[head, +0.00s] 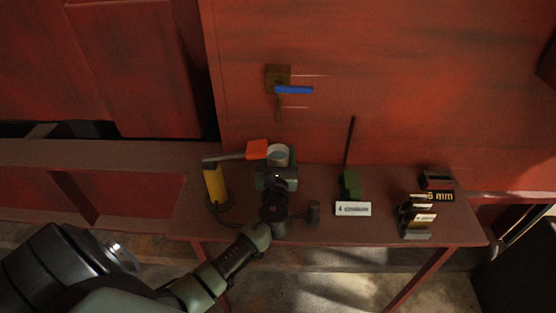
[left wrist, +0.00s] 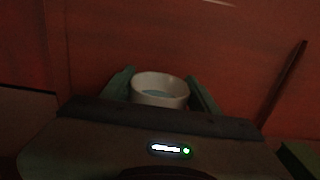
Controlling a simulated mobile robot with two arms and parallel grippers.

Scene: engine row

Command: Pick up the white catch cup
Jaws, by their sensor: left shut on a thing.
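The white catch cup (head: 278,153) is at the back of the small reddish table, beside an orange block-shaped part. It also shows in the left wrist view (left wrist: 160,88), upright between the two green fingers, with something pale blue-grey inside. My left gripper (head: 277,170) reaches over the table from the front and is shut on the cup. The cup's lower part is hidden by the gripper, so I cannot tell whether it touches the table. My right gripper is not in view.
On the table (head: 320,232) stand a yellow cylinder (head: 214,184) with a hose, a green item with a thin rod (head: 349,184), a white label (head: 352,209) and a card rack (head: 417,220). A blue-handled valve (head: 293,90) is on the red wall behind.

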